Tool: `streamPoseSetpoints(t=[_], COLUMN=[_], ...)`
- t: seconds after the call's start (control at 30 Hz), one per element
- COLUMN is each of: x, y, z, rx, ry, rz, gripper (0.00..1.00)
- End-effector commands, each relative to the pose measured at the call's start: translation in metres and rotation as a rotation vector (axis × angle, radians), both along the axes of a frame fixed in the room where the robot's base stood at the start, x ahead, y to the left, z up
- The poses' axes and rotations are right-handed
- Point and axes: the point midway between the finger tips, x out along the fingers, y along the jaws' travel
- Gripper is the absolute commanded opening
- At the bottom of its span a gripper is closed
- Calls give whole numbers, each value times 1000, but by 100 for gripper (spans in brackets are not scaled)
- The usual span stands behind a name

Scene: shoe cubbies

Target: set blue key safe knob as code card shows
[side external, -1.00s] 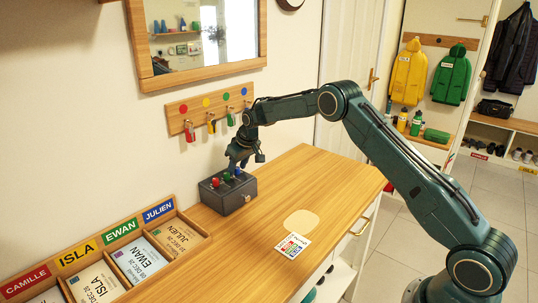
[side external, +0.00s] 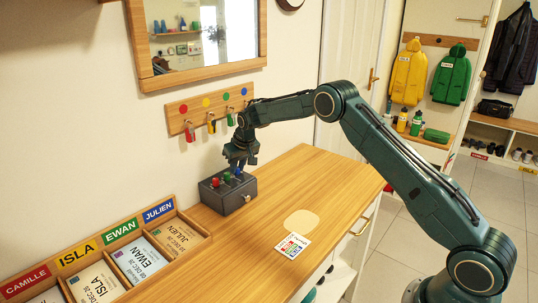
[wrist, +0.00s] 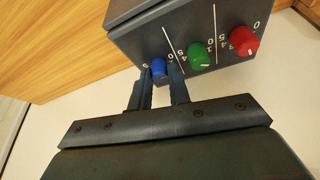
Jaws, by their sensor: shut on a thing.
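The dark grey key safe (side external: 230,196) stands on the wooden cabinet top against the wall. Its red knob (wrist: 245,40), green knob (wrist: 199,55) and blue knob (wrist: 158,69) sit in a row, with white numerals around them, partly hidden at the blue one. My gripper (wrist: 165,78) is shut on the blue knob, one finger on each side. In the side view my gripper (side external: 238,168) reaches down over the safe and hides most of the blue knob. The code card (side external: 293,245), white with coloured squares, lies flat on the cabinet top; its marks are too small to read.
A key rack (side external: 210,103) with hanging keys is on the wall above the safe. A sorting tray (side external: 187,222) with name labels and cards stands at the left. The cabinet top (side external: 300,180) is clear to the right of the safe.

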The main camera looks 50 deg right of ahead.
Motion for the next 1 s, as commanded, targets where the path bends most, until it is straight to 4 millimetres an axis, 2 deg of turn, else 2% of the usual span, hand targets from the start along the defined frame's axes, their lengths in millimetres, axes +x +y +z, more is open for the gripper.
streamPoseSetpoints(t=[0.6,1.0], x=[2,3], y=[4,5], z=[0,0], rx=[0,2], ry=[0,0], rz=[-565,-793], gripper=[0,0])
